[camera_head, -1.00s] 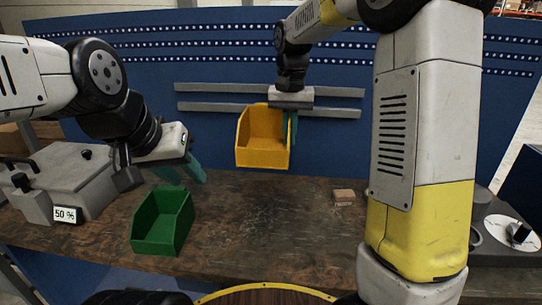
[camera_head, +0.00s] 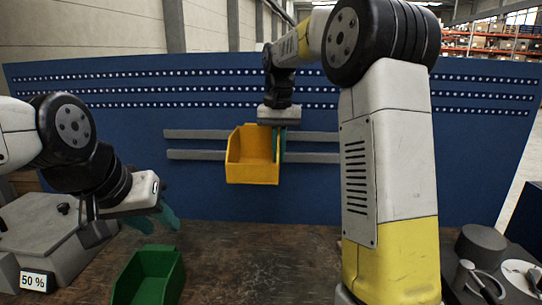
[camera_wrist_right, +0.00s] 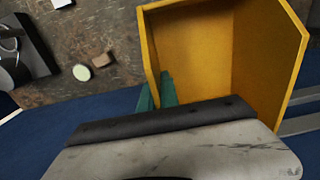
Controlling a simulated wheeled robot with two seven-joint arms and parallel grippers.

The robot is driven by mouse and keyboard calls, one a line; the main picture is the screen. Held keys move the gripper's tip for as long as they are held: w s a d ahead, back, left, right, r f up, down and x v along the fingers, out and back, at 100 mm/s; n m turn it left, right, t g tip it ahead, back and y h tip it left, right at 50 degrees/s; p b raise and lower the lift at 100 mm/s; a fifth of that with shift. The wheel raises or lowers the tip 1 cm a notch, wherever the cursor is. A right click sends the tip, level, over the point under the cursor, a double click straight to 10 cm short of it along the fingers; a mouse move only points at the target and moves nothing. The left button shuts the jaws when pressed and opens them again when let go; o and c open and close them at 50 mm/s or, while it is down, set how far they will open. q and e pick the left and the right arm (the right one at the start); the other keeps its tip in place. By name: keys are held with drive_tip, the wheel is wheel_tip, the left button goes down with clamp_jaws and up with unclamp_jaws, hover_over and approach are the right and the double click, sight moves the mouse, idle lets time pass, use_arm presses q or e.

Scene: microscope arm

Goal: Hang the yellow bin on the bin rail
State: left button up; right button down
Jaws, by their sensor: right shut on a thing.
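The yellow bin (camera_head: 252,160) is upright in front of the two grey bars of the bin rail (camera_head: 195,134) on the blue panel and covers part of both. I cannot tell whether its back touches them. My right gripper (camera_head: 283,143) is shut on the bin's right wall, fingers pointing down. In the right wrist view, the teal fingers (camera_wrist_right: 157,92) are at the wall of the yellow bin (camera_wrist_right: 195,50), and a rail end (camera_wrist_right: 300,125) shows at the right. My left gripper (camera_head: 155,219) is empty, its fingers apart, above the table.
A green bin (camera_head: 148,277) stands on the dark table (camera_head: 240,255) below my left gripper. A grey device with a "50 %" display (camera_head: 34,281) is at left, and grey equipment (camera_head: 481,245) at right. A small brown block (camera_wrist_right: 103,59) lies on the table in the wrist view.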

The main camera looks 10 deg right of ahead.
drive_tip(key=shift+w+d, duration=0.2)
drive_tip(key=shift+w, duration=0.6)
drive_tip(key=shift+w+d, duration=0.15)
drive_tip(key=shift+w, duration=0.65)
drive_tip(key=shift+w+d, duration=0.2)
drive_tip(key=shift+w, duration=0.6)
drive_tip(key=shift+f, duration=1.2)
drive_tip(key=c, duration=1.5)
unclamp_jaws()
drive_tip(key=shift+r, duration=0.1)
